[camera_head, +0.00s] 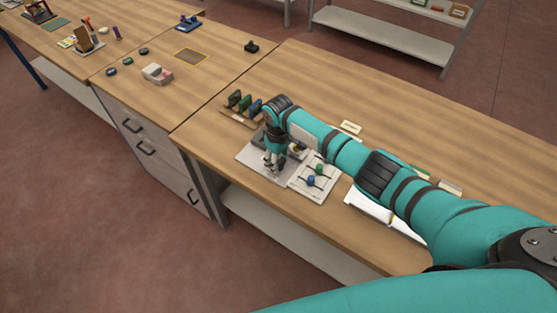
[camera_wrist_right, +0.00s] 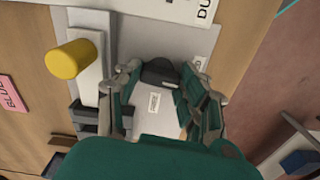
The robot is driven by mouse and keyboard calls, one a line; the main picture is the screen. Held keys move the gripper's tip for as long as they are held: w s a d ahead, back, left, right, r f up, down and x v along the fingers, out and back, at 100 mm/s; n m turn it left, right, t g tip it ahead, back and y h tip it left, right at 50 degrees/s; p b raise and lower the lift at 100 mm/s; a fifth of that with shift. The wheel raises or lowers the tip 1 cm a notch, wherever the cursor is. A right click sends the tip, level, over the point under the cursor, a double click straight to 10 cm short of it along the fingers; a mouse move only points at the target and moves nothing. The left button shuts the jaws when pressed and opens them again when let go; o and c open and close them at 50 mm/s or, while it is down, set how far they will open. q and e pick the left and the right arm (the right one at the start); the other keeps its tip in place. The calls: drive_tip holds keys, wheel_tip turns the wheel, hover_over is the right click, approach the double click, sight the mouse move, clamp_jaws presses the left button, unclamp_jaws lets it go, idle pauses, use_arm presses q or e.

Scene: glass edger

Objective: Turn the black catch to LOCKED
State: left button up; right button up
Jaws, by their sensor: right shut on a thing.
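The black catch (camera_wrist_right: 160,72) shows in the right wrist view as a dark rounded piece between the two fingers of my right gripper (camera_wrist_right: 164,74). The fingers sit on either side of it, and I take them to be shut on it. A small label (camera_wrist_right: 153,102) lies on the pale plate below the catch; its text is too small to read. In the head view my right gripper (camera_head: 274,165) points down over a grey base plate (camera_head: 254,162), and the catch is hidden there by the gripper. My left gripper is not in view.
A yellow cylinder (camera_wrist_right: 75,58) stands beside the gripper in the wrist view. A white panel with blue and green knobs (camera_head: 308,190) lies right of the base plate. A rack of dark and coloured pieces (camera_head: 240,105) stands behind it. The bench's far right side is mostly clear.

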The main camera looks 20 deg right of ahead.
sight(279, 162)
drive_tip(key=shift+n, duration=0.7)
drive_tip(key=o, duration=1.2)
drive_tip(key=shift+c, duration=0.2)
drive_tip(key=shift+r, duration=0.1)
wheel_tip(279, 162, up, 12)
